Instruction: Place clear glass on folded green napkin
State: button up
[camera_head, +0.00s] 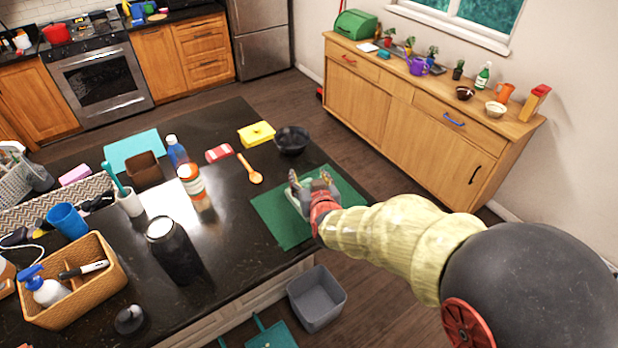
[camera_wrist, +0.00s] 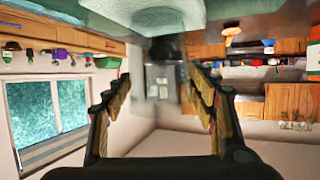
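The folded green napkin (camera_head: 270,215) lies flat on the dark island counter near its right corner. My gripper (camera_head: 310,181) is low over the napkin, its two fingers spread apart. A pale, see-through shape beside and below the fingers looks like the clear glass (camera_head: 297,201), within the napkin's outline. The wrist view is upside down and shows a clear, blurred glass shape (camera_wrist: 150,18) against the green at the top. The gripper (camera_wrist: 162,90) shows a wide gap between its fingers there, and I see no finger pressed on the glass. My wrist hides part of the napkin.
A black bowl (camera_head: 291,139), wooden spoon (camera_head: 250,170) and yellow box (camera_head: 256,134) lie behind the napkin. A dark canister (camera_head: 174,250) and orange-labelled bottle (camera_head: 191,181) stand to the left. A grey bin (camera_head: 316,298) is on the floor below the counter edge.

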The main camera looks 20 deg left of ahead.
jog(key=shift+o, duration=1.2)
jog(key=shift+r, duration=0.1)
jog(key=shift+r, duration=0.15)
jog(key=v, duration=1.2)
jog(key=shift+p, duration=0.4)
